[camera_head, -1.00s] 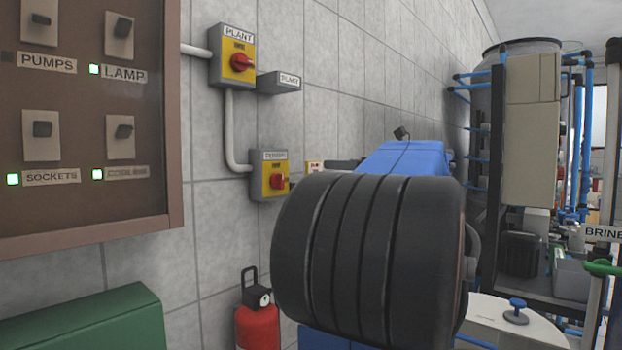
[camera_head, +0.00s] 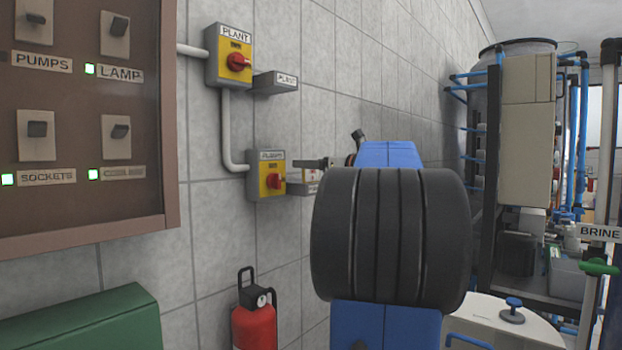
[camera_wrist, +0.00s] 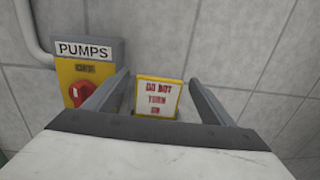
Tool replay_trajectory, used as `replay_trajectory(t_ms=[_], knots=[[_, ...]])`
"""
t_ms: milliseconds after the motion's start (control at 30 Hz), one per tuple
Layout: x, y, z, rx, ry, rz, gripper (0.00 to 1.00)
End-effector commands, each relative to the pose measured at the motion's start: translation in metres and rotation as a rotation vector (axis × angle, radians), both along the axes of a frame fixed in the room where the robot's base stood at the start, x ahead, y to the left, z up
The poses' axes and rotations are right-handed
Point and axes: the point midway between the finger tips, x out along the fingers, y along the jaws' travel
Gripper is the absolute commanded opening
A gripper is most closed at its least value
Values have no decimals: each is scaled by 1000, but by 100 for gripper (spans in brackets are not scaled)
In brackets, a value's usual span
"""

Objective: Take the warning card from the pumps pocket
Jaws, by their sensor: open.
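The warning card (camera_wrist: 158,96) is white with a yellow border and red letters reading "DO NOT TURN ON". It stands upright right of the yellow pumps switch (camera_wrist: 84,82), with its lower part hidden. My gripper (camera_wrist: 159,77) is open, with one finger left and one right of the card in the wrist view; I cannot tell whether either touches it. In the head view the gripper (camera_head: 309,163) shows as dark fingers just above the grey pumps pocket (camera_head: 300,189), beside the pumps switch (camera_head: 267,177).
The plant switch (camera_head: 232,55) and its grey plant pocket (camera_head: 276,83) are above on the tiled wall. A red extinguisher (camera_head: 254,322) stands below. A brown switch panel (camera_head: 85,190) and a green box (camera_head: 85,325) are at left. Pipework and a rack (camera_head: 530,130) are at right.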

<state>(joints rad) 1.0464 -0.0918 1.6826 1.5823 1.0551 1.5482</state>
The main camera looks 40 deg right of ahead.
Motion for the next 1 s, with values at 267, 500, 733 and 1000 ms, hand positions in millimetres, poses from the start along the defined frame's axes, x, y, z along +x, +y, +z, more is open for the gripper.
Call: replay_trajectory(t_ms=[267, 500, 733, 1000], knots=[[32, 2, -4, 0, 0, 3, 77], [50, 2, -3, -1, 0, 0, 77], [49, 1, -3, -1, 0, 0, 57], [49, 1, -3, 0, 0, 0, 32]])
